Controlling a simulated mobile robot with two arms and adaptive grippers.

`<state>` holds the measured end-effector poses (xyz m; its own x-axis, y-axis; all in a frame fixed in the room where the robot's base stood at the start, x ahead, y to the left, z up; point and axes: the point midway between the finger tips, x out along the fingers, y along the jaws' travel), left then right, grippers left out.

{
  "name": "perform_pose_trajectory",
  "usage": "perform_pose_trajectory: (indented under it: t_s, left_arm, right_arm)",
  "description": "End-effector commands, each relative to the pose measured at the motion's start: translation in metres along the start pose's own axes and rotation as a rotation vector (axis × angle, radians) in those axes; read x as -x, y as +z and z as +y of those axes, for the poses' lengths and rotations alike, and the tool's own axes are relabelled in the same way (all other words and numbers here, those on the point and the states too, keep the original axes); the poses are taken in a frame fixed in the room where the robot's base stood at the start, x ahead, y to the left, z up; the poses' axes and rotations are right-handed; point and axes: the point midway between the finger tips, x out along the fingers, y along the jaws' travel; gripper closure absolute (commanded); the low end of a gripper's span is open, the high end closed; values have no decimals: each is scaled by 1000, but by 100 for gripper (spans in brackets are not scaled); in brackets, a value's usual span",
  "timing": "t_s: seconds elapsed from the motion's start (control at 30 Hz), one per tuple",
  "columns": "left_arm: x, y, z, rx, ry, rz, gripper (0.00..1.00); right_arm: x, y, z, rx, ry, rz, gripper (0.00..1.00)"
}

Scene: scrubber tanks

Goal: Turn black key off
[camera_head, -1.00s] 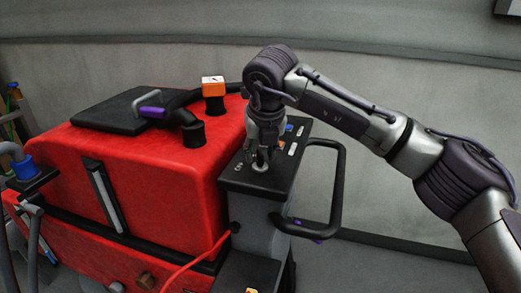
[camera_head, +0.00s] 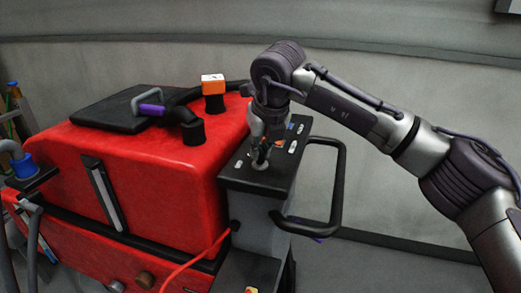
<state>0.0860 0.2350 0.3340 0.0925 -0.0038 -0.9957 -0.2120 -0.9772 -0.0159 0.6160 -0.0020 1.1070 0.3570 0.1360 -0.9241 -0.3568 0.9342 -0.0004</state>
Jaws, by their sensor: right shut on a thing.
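The black key is small and mostly hidden between my right gripper's fingers. Its round pale key switch (camera_head: 260,165) shows on the black control panel (camera_head: 243,178) of the red scrubber. My right gripper (camera_head: 261,155) points down from above onto the panel and is shut on the key. The exact angle of the key cannot be made out. My left gripper is not in view.
The red scrubber tank (camera_head: 150,190) fills the left, with a black lid (camera_head: 105,110), a black hose and an orange box (camera_head: 213,85) on top. A black handle loop (camera_head: 340,185) stands right of the panel. Open floor lies at the lower right.

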Motion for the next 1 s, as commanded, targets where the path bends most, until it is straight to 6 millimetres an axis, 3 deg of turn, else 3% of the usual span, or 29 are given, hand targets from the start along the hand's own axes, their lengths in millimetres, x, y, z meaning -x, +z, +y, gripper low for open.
perform_pose_trajectory:
  t_s: [0.33, 1.0]
  left_arm:
    - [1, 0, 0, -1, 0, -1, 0]
    - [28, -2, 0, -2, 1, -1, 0]
  right_arm:
    - [2, 1, -2, 287, 122, -2, 100]
    - [2, 3, -4, 760, 316, -2, 100]
